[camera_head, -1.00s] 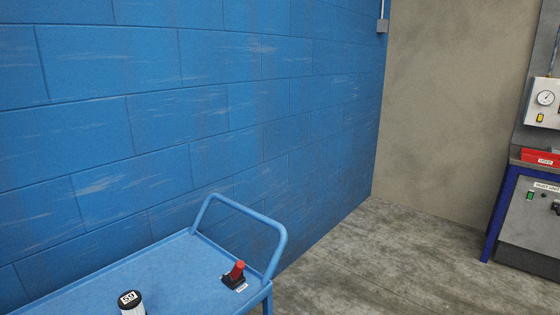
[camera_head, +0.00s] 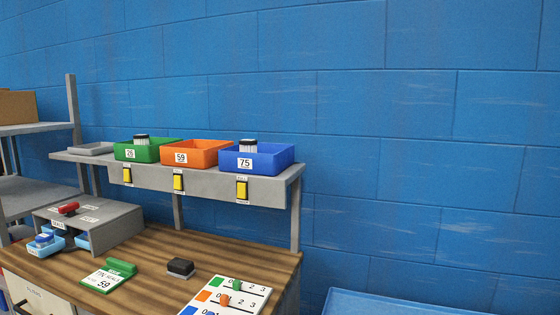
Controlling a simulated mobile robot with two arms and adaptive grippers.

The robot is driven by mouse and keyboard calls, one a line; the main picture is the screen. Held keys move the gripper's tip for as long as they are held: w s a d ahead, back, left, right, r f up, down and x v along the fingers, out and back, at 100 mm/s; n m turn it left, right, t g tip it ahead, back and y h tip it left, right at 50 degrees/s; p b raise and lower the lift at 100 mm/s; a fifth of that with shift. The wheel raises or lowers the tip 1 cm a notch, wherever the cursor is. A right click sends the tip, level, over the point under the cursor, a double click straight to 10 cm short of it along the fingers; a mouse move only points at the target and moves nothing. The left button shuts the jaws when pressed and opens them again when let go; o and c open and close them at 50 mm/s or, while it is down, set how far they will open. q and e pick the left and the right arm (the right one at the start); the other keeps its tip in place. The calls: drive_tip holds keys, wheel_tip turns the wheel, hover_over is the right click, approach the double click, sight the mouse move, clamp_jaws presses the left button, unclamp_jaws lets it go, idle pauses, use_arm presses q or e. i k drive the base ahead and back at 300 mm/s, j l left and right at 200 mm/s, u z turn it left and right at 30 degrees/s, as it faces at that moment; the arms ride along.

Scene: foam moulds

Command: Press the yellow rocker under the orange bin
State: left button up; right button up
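The orange bin (camera_head: 203,150), labelled 59, stands on a grey raised shelf (camera_head: 215,185) between a green bin (camera_head: 150,150) labelled 26 and a blue bin (camera_head: 264,160) labelled 75. Under the orange bin, on the shelf's front face, is a yellow rocker (camera_head: 178,182) in a dark frame with a small label above it. Similar yellow rockers sit under the green bin (camera_head: 127,175) and under the blue bin (camera_head: 242,189). Neither of my grippers is in view.
Below the shelf is a wooden bench top (camera_head: 150,270) with a green-edged card (camera_head: 103,279) marked 59, a black block (camera_head: 181,267) and a white board (camera_head: 228,296) with numbers. A grey box (camera_head: 105,222) stands at left. A blue trolley (camera_head: 370,303) is at lower right.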

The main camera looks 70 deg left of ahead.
sight(177, 180)
drive_tip(key=u, duration=2.8)
